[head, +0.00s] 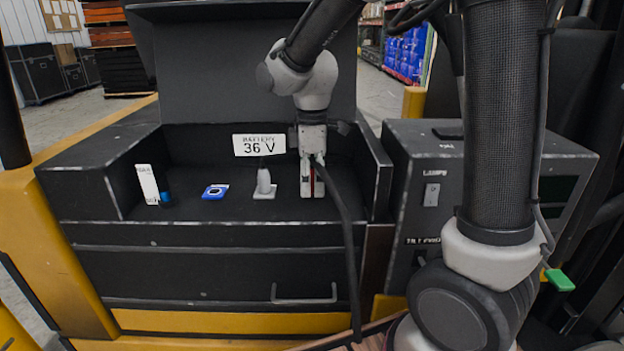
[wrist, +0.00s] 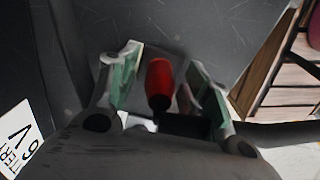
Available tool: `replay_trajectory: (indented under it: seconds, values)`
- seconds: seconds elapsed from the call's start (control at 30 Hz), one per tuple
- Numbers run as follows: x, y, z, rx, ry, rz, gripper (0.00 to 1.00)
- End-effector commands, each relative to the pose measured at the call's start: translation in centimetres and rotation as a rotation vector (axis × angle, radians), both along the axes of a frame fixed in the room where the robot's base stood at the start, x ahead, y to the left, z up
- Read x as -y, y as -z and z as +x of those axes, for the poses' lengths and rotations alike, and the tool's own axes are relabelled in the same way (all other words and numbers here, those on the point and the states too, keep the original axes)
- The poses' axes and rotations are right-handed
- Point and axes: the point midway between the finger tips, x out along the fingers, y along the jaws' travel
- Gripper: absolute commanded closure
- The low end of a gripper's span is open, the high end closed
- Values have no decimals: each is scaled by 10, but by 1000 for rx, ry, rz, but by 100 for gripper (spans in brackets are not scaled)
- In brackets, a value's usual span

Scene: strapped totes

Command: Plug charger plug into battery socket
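My gripper (head: 312,190) points down into the black battery bay, at its right side. In the wrist view its two fingers (wrist: 166,85) stand apart with a red plug body (wrist: 160,78) between them. Gaps show on both sides of the red body, so the fingers look open around it. A black cable (head: 350,240) runs from between the fingers down over the front of the bay. A grey upright connector (head: 264,183) on a pale base stands just left of my gripper. A blue square fitting (head: 215,191) lies further left. I cannot tell which is the battery socket.
A white "BATTERY 36 V" label (head: 259,145) is on the back wall and shows in the wrist view (wrist: 20,140). A white strip (head: 148,184) and small blue item stand at the left. The raised lid (head: 235,60) rises behind. A dark charger box (head: 440,170) stands right.

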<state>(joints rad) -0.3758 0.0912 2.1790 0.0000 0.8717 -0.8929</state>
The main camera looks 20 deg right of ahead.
Motion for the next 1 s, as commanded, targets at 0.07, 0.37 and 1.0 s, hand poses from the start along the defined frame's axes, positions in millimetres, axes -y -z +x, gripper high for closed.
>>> replay_trajectory:
  seconds: [0.07,0.37,1.0]
  values:
    - [0,0,0,0,0,0,52]
    - [0,-22,1,3,0,1,52]
    - [0,-119,0,0,0,0,52]
